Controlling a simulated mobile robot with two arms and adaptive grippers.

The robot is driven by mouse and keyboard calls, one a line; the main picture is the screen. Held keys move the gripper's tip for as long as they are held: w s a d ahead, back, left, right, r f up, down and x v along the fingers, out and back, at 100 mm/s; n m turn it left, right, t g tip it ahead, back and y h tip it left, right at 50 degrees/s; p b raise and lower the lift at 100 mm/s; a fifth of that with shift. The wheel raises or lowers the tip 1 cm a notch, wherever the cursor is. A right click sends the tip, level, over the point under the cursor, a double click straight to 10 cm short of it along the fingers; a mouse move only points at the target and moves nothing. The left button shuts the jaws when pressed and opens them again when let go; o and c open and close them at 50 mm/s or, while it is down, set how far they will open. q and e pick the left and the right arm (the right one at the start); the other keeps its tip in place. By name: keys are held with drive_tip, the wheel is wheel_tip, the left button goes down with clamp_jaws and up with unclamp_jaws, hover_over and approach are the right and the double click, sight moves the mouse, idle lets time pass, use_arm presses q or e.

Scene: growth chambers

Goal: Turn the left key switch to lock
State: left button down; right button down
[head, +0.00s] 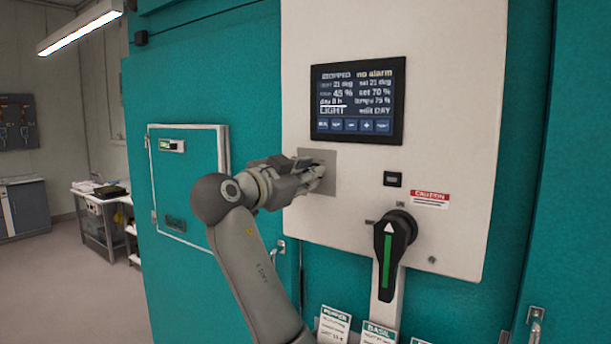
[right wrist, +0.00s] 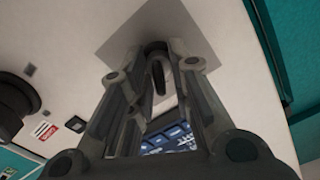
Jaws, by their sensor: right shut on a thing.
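The left key switch sits on a square grey plate (head: 322,155) on the white control panel, left of the black rotary handle. In the head view my fingers hide the switch. In the right wrist view its dark key (right wrist: 158,76) shows between the fingertips, in front of the grey plate (right wrist: 130,32). My right gripper (head: 318,174) is at the plate and shut on the key; it also shows in the right wrist view (right wrist: 157,72). The key's exact turn angle is hard to tell. My left gripper is not in view.
The white panel (head: 440,130) carries a display (head: 357,100) above the switch. A black rotary handle (head: 391,245) with a green stripe projects at the lower right, below a caution label (head: 429,199). A small teal door (head: 190,185) is at the left.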

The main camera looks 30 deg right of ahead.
drive_tip(key=n+b, duration=0.1)
drive_tip(key=n, duration=0.1)
drive_tip(key=shift+n, duration=0.4)
drive_tip(key=n, duration=0.2)
drive_tip(key=shift+n, duration=0.3)
drive_tip(key=n, duration=0.6)
drive_tip(key=shift+w, duration=0.1)
drive_tip(key=shift+r, duration=0.1)
drive_tip(key=shift+a, duration=0.1)
drive_tip(key=c, duration=1.6)
unclamp_jaws()
